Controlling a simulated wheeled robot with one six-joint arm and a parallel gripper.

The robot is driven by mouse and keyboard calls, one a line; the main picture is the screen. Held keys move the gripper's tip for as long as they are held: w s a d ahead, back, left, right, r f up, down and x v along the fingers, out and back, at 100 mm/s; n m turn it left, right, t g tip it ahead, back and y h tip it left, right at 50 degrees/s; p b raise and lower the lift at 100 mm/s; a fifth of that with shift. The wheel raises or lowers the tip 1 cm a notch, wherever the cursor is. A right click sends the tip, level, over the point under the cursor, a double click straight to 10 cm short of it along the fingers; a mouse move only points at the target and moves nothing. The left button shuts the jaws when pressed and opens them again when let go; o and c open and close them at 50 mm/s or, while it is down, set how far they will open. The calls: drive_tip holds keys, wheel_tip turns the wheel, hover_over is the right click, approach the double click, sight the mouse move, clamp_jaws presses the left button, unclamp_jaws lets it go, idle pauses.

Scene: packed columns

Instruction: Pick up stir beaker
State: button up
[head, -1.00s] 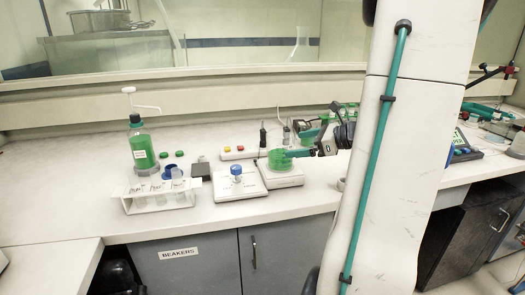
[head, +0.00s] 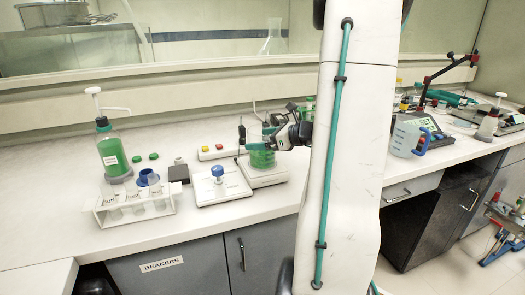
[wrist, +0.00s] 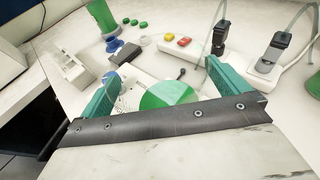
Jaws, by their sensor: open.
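The stir beaker (head: 262,159) holds green liquid and stands on a white stirrer plate (head: 262,176) near the counter's front. My gripper (head: 263,144) reaches in from the right at the height of the beaker's upper part, and one teal finger crosses in front of it. In the wrist view, the beaker's green contents (wrist: 168,94) show as a round patch between the two wide-apart teal fingers of my gripper (wrist: 163,85). The gripper is open. I cannot tell whether either finger touches the glass.
Further left are a rack of small beakers (head: 135,208) and a green pump bottle (head: 112,152). A power strip (head: 218,152) lies behind. A blue-tinted jug (head: 405,137) stands to the right.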

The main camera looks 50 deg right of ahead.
drive_tip(key=c, duration=1.2)
drive_tip(key=shift+c, duration=0.3)
drive_tip(key=shift+r, duration=0.1)
